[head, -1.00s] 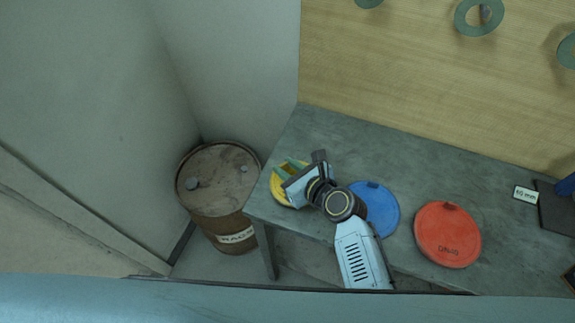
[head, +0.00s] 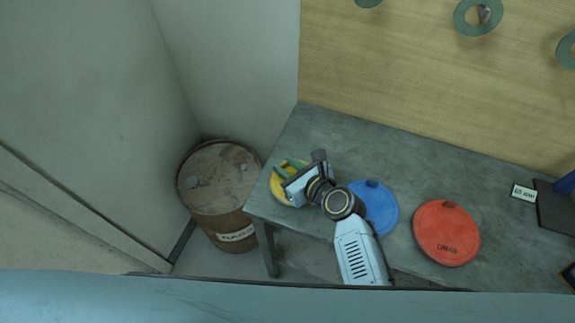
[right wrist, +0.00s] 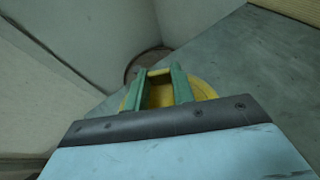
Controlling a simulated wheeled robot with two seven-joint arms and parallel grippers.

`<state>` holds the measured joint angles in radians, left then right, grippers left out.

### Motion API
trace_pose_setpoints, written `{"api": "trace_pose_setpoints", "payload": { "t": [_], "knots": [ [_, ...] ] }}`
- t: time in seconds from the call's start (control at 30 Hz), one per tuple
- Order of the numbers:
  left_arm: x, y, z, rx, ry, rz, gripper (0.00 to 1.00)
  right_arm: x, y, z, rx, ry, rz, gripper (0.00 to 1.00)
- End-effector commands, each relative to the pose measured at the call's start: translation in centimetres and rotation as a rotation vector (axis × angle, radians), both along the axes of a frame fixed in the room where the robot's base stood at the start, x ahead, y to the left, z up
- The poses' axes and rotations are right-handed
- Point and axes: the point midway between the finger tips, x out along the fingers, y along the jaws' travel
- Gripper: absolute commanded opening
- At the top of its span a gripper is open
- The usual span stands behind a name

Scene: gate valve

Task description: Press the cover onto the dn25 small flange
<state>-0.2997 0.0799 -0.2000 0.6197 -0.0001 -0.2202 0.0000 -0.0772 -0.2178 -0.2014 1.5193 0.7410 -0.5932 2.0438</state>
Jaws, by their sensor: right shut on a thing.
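A yellow round cover (head: 276,189) lies at the left end of the grey bench; it also shows in the right wrist view (right wrist: 204,91). My right gripper (head: 287,167) is over it, with green fingers shut on the cover's raised yellow tab. In the right wrist view the gripper (right wrist: 159,77) has one finger on each side of the tab, and its body hides the near part of the cover. Green ring-shaped flanges (head: 477,17) are on the wooden wall; I cannot tell which is dn25. My left gripper is not in view.
A blue cover (head: 377,208) and a red cover (head: 447,233) lie on the bench (head: 400,150) to the right. A small size label (head: 523,193) stands farther right. A rusty barrel (head: 217,180) stands left of the bench. The bench's back strip is clear.

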Motion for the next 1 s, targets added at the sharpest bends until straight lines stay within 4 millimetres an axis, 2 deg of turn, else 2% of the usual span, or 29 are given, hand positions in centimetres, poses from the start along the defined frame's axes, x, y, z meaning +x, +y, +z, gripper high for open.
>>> {"api": "trace_pose_setpoints", "payload": {
  "t": [0.1, 0.13, 0.3, 0.33, 0.7, 0.87, 1.0],
  "knots": [
    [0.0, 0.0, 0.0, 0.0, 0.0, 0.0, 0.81, 0.0, 0.0, 0.0, 0.001, -0.001, 0.0, 0.02],
    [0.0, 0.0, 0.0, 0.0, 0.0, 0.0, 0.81, 0.0, 0.0, 0.0, 0.001, -0.001, 0.0, 0.26],
    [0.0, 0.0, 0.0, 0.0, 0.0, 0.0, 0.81, 0.0, 0.0, 0.0, 0.0, 0.0, 0.0, 0.48],
    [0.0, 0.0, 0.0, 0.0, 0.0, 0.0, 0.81, 0.0, 0.0, 0.0, 0.0, 0.0, 0.0, 0.5],
    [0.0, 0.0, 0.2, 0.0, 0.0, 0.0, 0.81, -0.4, -0.4, 0.3, 0.0, 0.0, 0.0, 0.5],
    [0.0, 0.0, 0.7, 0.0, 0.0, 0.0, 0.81, -2.1, -1.8, 1.2, -0.001, 0.001, 0.0, 0.5],
    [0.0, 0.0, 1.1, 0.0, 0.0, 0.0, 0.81, -4.2, -3.7, 2.4, -0.002, 0.0, -0.001, 0.5]
  ]
}}
